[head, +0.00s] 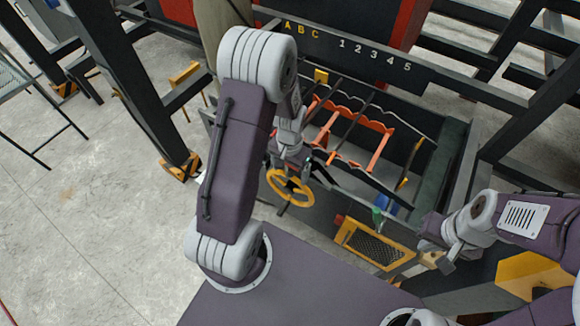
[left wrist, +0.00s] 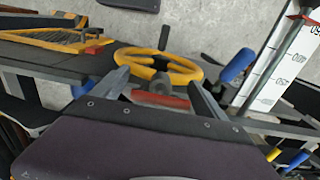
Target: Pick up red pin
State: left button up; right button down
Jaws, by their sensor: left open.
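In the left wrist view, a short red bar (left wrist: 160,100), which may be the red pin, lies crosswise between the jaws of my left gripper (left wrist: 158,82). A grey round part stands just beyond it. The jaws are apart, one on each side; I cannot tell whether they touch the bar. In the head view, my left gripper (head: 291,158) is by the yellow handwheel (head: 290,188), and its arm partly hides this spot. My right gripper (head: 440,250) is at the right, beside the mesh tray; its jaw opening is unclear.
The yellow handwheel also shows in the left wrist view (left wrist: 175,70). A yellow-framed mesh tray (head: 374,246) has a small red piece at its left end. Orange wavy racks (head: 350,135) and dark bars lie behind, below a lettered beam (head: 345,45). Blue-handled items stand near the tray.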

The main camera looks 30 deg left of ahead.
pick_arm(q)
jog(key=c, duration=1.5)
notch_tip(320, 180, up, 10)
jog(key=shift+r, duration=0.1)
jog(key=shift+c, duration=0.2)
